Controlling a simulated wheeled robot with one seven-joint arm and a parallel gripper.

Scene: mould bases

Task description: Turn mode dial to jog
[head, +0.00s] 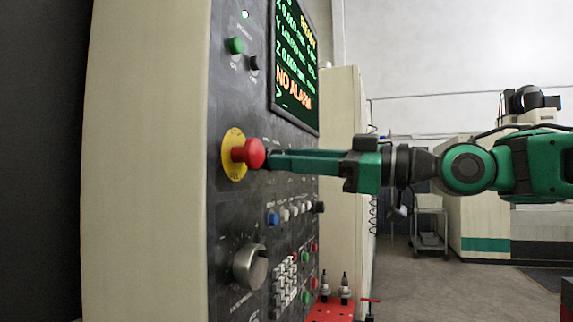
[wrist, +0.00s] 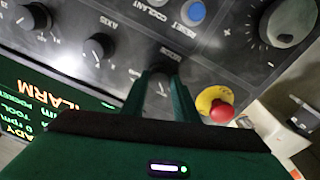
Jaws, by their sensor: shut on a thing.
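The machine's control panel (head: 235,190) stands upright at the left of the head view. My gripper (head: 272,160) reaches to it from the right, its fingertips partly behind the red stop button. In the wrist view, which shows the panel turned over, my gripper (wrist: 163,75) is shut on a dark dial, the mode dial (wrist: 164,64). The fingers cover most of the dial, and its pointer is hidden. The lettering around it is too blurred to read, so I cannot tell which setting it points to.
A red stop button (head: 248,153) on a yellow disc sticks out close beside my fingers. Other dials (wrist: 98,47), a blue reset button (wrist: 193,12) and a large handwheel (wrist: 289,22) surround the spot. The screen (head: 293,62) reads NO ALARM. Open floor lies to the right.

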